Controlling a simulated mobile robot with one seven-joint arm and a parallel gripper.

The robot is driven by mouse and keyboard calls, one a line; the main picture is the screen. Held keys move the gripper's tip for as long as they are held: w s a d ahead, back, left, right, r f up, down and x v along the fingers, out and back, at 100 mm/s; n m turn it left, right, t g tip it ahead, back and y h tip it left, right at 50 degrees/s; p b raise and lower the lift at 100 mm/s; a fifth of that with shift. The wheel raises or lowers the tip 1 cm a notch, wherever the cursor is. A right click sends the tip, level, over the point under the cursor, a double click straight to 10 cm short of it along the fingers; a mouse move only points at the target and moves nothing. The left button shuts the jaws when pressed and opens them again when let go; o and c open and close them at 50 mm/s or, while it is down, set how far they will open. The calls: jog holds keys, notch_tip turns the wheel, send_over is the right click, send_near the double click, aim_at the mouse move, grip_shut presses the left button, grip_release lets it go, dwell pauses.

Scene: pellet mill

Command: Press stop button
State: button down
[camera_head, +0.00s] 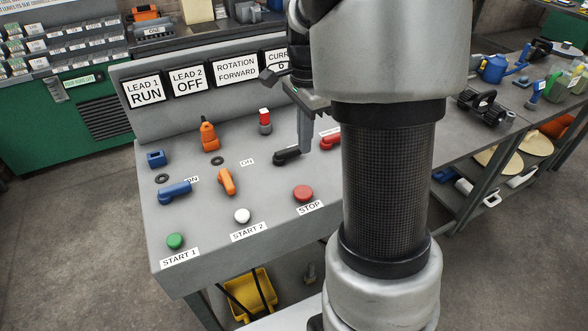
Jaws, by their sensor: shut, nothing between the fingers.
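The red stop button (303,193) is a round cap on the sloped grey control panel (270,220), above a label reading STOP (310,208). My gripper (304,150) is shut and empty, its fingers pointing down over the panel. In the picture it is above the stop button, close to a black lever handle (287,156). I cannot tell whether the fingers touch that lever. They appear apart from the stop button. My arm covers the right part of the panel.
A white START 2 button (242,216) and a green START 1 button (175,241) lie to the left. Orange levers (227,182), a blue lever (174,192) and a red lever (329,140) stick up from the panel. A yellow bin (247,293) stands below.

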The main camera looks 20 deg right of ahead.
aim_at(303, 192)
notch_tip(303, 192, down, 14)
jog(key=shift+b, duration=0.65)
